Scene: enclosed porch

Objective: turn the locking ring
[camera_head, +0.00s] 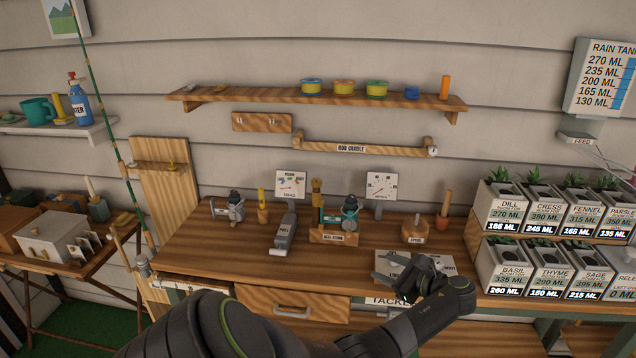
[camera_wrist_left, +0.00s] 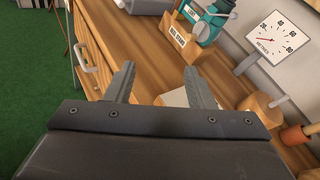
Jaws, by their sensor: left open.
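A green fishing rod (camera_head: 104,125) leans at the left against a wooden board. Near its lower end is a small grey cylindrical fitting (camera_head: 143,264); I cannot tell whether this is the locking ring. A teal reel (camera_head: 349,212) sits on a wooden block labelled "REEL STAND" (camera_head: 333,236) on the workbench; both also show at the top of the left wrist view. My left gripper (camera_head: 397,270) is open and empty over a pale card near the bench's front edge, right of the reel stand. In the left wrist view its fingers (camera_wrist_left: 159,68) stand apart with bare bench beyond. My right gripper is out of view.
The workbench (camera_head: 200,255) also holds another reel (camera_head: 233,207), a grey tool (camera_head: 284,234), dial gauges (camera_head: 381,187) and a spool block (camera_head: 415,232). A rod cradle (camera_head: 365,149) hangs on the wall. Planters (camera_head: 505,268) crowd the right. The bench's front left is clear.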

